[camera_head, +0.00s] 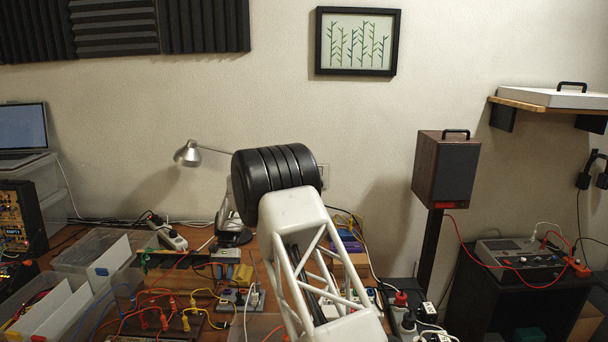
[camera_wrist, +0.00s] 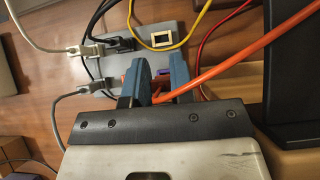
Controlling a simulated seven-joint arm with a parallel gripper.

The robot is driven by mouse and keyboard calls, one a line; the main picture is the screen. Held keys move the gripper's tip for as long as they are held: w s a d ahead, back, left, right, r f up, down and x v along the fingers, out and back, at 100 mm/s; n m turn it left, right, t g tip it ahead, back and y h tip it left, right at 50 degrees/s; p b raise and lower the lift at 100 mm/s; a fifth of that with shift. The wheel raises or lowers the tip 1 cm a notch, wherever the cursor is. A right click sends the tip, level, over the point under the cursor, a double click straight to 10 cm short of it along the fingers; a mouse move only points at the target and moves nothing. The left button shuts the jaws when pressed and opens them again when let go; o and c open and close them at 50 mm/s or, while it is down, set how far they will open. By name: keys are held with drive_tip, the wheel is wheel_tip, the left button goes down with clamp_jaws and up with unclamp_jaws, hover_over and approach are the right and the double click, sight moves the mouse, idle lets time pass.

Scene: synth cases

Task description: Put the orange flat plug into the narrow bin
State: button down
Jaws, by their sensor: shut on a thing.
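In the wrist view my gripper (camera_wrist: 157,80) has two blue fingertips closed on the orange flat plug (camera_wrist: 158,85), which shows only partly between them. A thick orange cable (camera_wrist: 235,60) runs from it to the upper right. In the head view my own arm hides the gripper and the plug. Two clear-walled bins stand at the left of the table, one further back (camera_head: 93,256) and one nearer (camera_head: 62,318). I cannot tell which is the narrow bin.
In the wrist view, grey plugs (camera_wrist: 93,50) and a yellow cable (camera_wrist: 207,14) lie close to my gripper. In the head view, a lamp (camera_head: 188,153) stands behind my arm, a speaker (camera_head: 445,170) at the right. Loose cables cover much of the table.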

drive_tip(key=shift+r, duration=0.3)
drive_tip(key=shift+s, duration=0.1)
idle(0.4)
drive_tip(key=shift+s+d+r, duration=0.3)
drive_tip(key=shift+s+d, duration=0.1)
drive_tip(key=shift+s, duration=0.1)
drive_tip(key=s+d+r, duration=0.3)
drive_tip(key=s+d, duration=0.3)
drive_tip(key=s, duration=0.4)
drive_tip(key=s+d+r, duration=0.4)
drive_tip(key=s+d, duration=0.2)
drive_tip(key=s, duration=0.4)
drive_tip(key=shift+s+d+r, duration=0.15)
drive_tip(key=shift+f, duration=2.55)
